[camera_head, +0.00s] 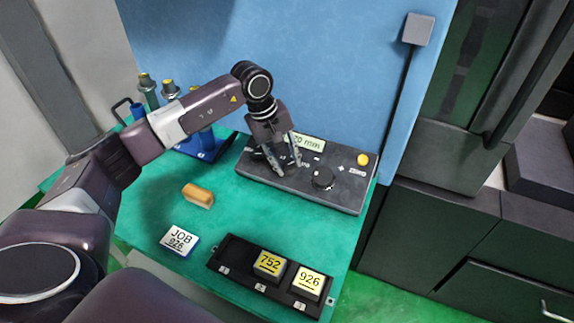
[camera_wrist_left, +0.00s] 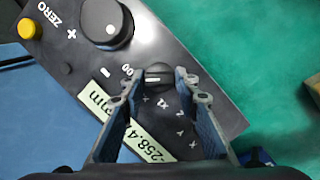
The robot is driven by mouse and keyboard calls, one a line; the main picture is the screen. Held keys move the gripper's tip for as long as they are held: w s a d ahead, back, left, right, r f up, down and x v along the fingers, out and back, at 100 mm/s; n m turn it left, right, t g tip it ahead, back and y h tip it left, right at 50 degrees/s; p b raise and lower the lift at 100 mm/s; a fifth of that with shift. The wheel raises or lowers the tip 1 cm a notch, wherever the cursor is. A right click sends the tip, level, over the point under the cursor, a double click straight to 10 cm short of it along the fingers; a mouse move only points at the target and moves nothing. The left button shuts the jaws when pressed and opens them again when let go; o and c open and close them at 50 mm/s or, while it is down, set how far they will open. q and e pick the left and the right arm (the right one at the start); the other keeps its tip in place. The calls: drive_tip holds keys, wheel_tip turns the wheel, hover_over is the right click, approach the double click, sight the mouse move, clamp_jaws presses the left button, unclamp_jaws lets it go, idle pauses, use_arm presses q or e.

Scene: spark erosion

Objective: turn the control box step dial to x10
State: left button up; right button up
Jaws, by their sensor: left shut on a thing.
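The dark control box (camera_head: 335,195) lies on the green bench, with its panel also in the left wrist view (camera_wrist_left: 215,118). Its small step dial (camera_wrist_left: 159,72) is a dark knob with a light pointer line, ringed by small "x" labels. The labels are partly hidden by the fingers, and I cannot tell which one the pointer meets. My left gripper (camera_head: 289,167) is down at the panel, shut on the step dial, one finger on each side of it in the left wrist view (camera_wrist_left: 158,78). My right gripper is out of view.
Beside the step dial are a larger black knob (camera_head: 323,178), a yellow ZERO button (camera_head: 362,159) and a lit display (camera_head: 305,143). A black tray (camera_head: 236,268) with blocks, a JOB card (camera_head: 180,239) and an orange-topped block (camera_head: 198,195) lie in front. A blue rack (camera_head: 208,148) stands behind left.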

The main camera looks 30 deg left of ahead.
use_arm(q)
drive_tip(key=n+b, duration=0.1)
drive_tip(key=n+t+b, duration=0.1)
drive_tip(key=n+b, duration=0.3)
drive_tip(key=shift+s+a+f+h, duration=0.1)
drive_tip(key=shift+s+f+h, duration=0.05)
drive_tip(key=shift+f+h, duration=0.15)
drive_tip(key=shift+r+n+t+b, duration=0.25)
drive_tip(key=shift+n+t+b, duration=0.45)
drive_tip(key=shift+n+b, duration=0.8)
drive_tip(key=o, duration=1.1)
drive_tip(key=shift+s+r, duration=0.1)
drive_tip(key=v, duration=1.2)
